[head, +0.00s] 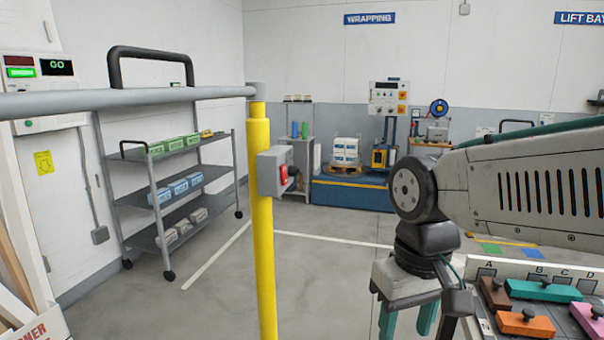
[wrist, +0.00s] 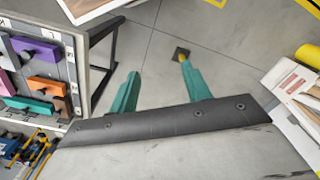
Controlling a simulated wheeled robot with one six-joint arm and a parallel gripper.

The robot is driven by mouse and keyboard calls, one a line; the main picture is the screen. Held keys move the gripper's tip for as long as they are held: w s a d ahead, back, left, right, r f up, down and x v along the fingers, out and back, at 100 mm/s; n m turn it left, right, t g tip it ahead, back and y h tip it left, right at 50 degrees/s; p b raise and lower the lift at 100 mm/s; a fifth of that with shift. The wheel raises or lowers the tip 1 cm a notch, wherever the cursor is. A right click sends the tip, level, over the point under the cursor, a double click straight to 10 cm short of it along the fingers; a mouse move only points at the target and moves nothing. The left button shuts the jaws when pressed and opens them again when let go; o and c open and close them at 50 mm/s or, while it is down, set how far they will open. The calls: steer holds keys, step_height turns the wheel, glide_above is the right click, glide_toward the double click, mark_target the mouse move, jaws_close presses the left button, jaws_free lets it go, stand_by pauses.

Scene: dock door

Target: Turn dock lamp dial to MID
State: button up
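I cannot make out a dial marked MID in either view. A grey box (head: 275,172) with a red switch (head: 284,175) is fixed to the yellow post (head: 262,225) in the head view. At the far left, a wall panel (head: 38,68) shows a red display and a green GO display; a small white box with a green spot (head: 28,124) sits below it, partly behind the rail. My gripper (head: 408,320) points down, right of the post and apart from it. In the wrist view my gripper (wrist: 158,67) has its two green fingers spread, with only floor between them.
A grey rail (head: 130,98) crosses the left foreground to the post. A shelf trolley (head: 180,185) with small boxes stands behind it. A board with coloured handled blocks (head: 540,290) lies at lower right, close to my gripper. Open floor (head: 340,275) lies between post and gripper.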

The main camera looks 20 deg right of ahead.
steer(key=w+a+m+y, duration=0.1)
steer(key=w+m+y, duration=0.55)
steer(key=w, duration=0.45)
steer(key=m+t+y, duration=0.8)
steer(key=m+t, duration=0.3)
steer(key=m, duration=0.7)
glide_toward(301, 173)
steer(key=x, duration=0.2)
steer(key=shift+h, duration=0.25)
steer(key=x, duration=0.7)
steer(key=shift+w+a+r, duration=0.15)
steer(key=shift+w+a, duration=0.05)
steer(key=c, duration=1)
